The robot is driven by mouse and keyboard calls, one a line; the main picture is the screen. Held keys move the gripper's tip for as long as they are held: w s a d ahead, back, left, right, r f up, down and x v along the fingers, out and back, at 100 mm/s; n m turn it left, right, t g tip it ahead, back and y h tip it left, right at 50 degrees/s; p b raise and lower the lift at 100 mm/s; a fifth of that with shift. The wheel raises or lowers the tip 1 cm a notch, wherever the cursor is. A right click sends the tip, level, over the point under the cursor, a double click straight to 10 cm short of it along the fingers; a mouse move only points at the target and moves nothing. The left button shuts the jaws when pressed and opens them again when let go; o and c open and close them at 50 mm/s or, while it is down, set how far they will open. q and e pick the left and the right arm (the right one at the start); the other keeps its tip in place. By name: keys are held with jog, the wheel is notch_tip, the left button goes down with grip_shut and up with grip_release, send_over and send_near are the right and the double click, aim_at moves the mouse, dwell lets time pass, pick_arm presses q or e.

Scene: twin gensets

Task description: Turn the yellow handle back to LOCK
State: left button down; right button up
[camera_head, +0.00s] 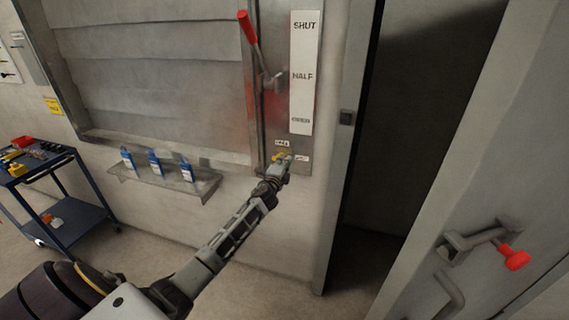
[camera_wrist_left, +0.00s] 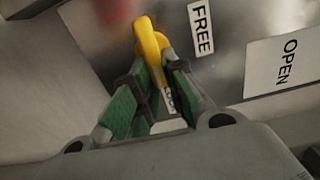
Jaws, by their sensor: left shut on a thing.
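The yellow handle (camera_head: 277,156) is small and sits low on the metal panel, under the lever scale. My left gripper (camera_head: 284,161) is at it, covering part of it. In the left wrist view the yellow handle (camera_wrist_left: 151,40) runs between the green-padded fingers of my left gripper (camera_wrist_left: 157,75), which are shut on it. The FREE label (camera_wrist_left: 202,28) is beside the handle's rounded end. Another label (camera_wrist_left: 170,99), probably LOCK, is mostly hidden behind the fingers. The handle's exact angle is hard to tell. My right gripper is not in view.
A red-gripped lever (camera_head: 250,30) stands above, beside the SHUT/HALF/OPEN scale (camera_head: 303,95). A shelf (camera_head: 205,186) with blue bottles is left of my arm. A blue cart (camera_head: 62,225) stands far left. An open doorway (camera_head: 400,130) and a red-knobbed door (camera_head: 515,258) are right.

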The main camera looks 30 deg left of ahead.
pick_arm(q)
jog(key=shift+f, duration=0.15)
jog(key=c, duration=1.5)
grip_release()
jog(key=shift+o, duration=0.2)
jog(key=v, duration=1.2)
jog(key=shift+n, duration=0.3)
